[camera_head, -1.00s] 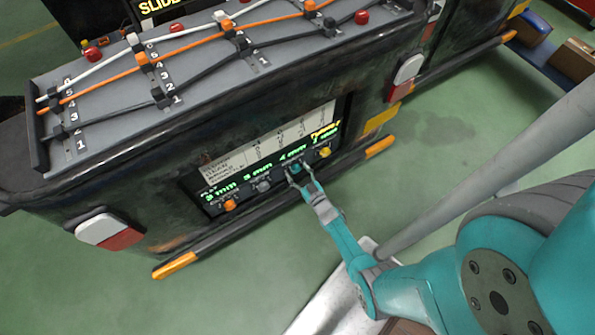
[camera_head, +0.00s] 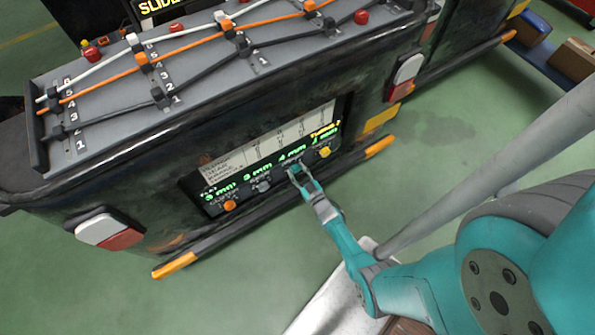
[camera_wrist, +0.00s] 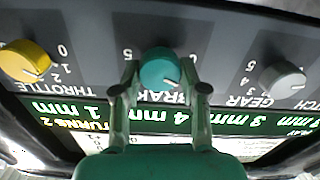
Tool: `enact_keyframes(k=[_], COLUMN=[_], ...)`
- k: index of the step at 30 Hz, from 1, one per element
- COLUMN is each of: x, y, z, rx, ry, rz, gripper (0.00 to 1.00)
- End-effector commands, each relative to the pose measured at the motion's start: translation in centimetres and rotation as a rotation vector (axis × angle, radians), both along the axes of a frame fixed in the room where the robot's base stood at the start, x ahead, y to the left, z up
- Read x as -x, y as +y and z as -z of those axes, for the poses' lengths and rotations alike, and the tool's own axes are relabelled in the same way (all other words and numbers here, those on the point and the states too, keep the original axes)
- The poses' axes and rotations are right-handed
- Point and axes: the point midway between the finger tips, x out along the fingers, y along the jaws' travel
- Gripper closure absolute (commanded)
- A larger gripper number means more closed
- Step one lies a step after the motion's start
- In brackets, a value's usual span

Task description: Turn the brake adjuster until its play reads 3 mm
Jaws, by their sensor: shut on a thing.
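The teal brake adjuster knob (camera_wrist: 160,72) sits on a dark panel in the middle of the wrist view, with a scale around it. My gripper (camera_wrist: 161,82) is shut on it, one finger on each side. In the head view my gripper (camera_head: 298,173) reaches the panel and mostly hides the knob. The green brake readout (camera_wrist: 172,117) shows 4 mm, upside down in the wrist view; the head view also shows 4 mm (camera_head: 292,157).
The yellow throttle knob (camera_wrist: 25,62) and grey gear knob (camera_wrist: 282,79) flank the brake knob. An orange knob (camera_head: 230,205) is further left. Their readouts show 1, 3 and 3 mm. A dark bumper bar (camera_head: 240,228) runs below the panel.

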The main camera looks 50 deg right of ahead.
Motion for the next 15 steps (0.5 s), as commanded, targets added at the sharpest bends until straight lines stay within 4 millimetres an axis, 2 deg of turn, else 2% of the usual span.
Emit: enact_keyframes(k=[15], x=[-0.11], y=[0.12], z=[0.01], rx=[0.371], ry=[0.106], rz=[-0.001], gripper=[0.92])
